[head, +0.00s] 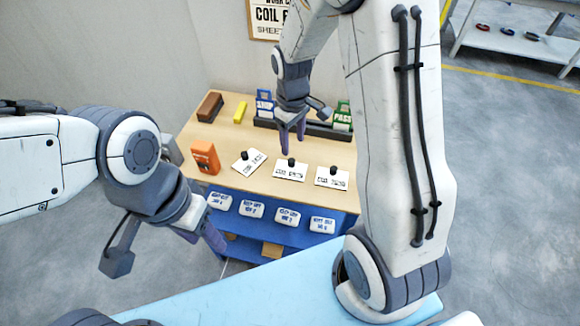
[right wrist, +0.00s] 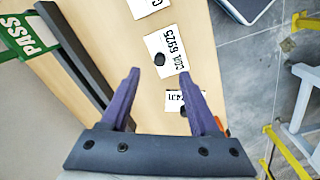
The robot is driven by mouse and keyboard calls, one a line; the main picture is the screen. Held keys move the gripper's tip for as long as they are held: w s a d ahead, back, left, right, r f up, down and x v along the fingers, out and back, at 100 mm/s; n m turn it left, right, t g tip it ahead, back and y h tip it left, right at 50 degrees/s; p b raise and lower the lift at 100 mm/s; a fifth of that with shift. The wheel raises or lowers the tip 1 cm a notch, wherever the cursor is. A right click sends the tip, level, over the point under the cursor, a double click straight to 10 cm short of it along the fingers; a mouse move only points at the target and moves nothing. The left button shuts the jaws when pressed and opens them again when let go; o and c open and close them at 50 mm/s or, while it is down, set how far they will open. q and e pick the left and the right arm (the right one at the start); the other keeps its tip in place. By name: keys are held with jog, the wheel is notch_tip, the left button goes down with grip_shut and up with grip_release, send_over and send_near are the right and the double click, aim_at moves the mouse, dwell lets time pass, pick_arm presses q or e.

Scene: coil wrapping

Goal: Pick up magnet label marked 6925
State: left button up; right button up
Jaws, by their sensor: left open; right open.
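The label reading COIL 6925 (right wrist: 173,62) is a white card with a black round knob, flat on the wooden table in the right wrist view. In the head view it appears to be the middle card (head: 290,174) of three, though its print is too small to read there. My right gripper (head: 292,140) is open and empty above it; in the right wrist view the fingertips (right wrist: 159,73) stand either side of the card's lower part, apart from it. My left gripper (head: 212,239) is open and empty, at the left, off the table's near side.
Similar cards lie to the left (head: 248,161) and right (head: 332,177). An orange device (head: 205,157), a brown block (head: 209,107) and a yellow block (head: 240,110) sit at the left. A dark rack with a green PASS sign (head: 343,115) stands behind. White packets (head: 252,208) line the blue shelf below.

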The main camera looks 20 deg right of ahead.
aim_at(292, 160)
notch_tip(292, 160, down, 3)
jog(key=shift+w+f+p, duration=0.2)
jog(key=shift+f+p, duration=0.2)
jog(key=shift+f, duration=0.9)
jog(key=shift+w+f+p, duration=0.15)
jog(key=shift+f+p, duration=0.2)
jog(key=shift+f, duration=0.95)
grip_shut()
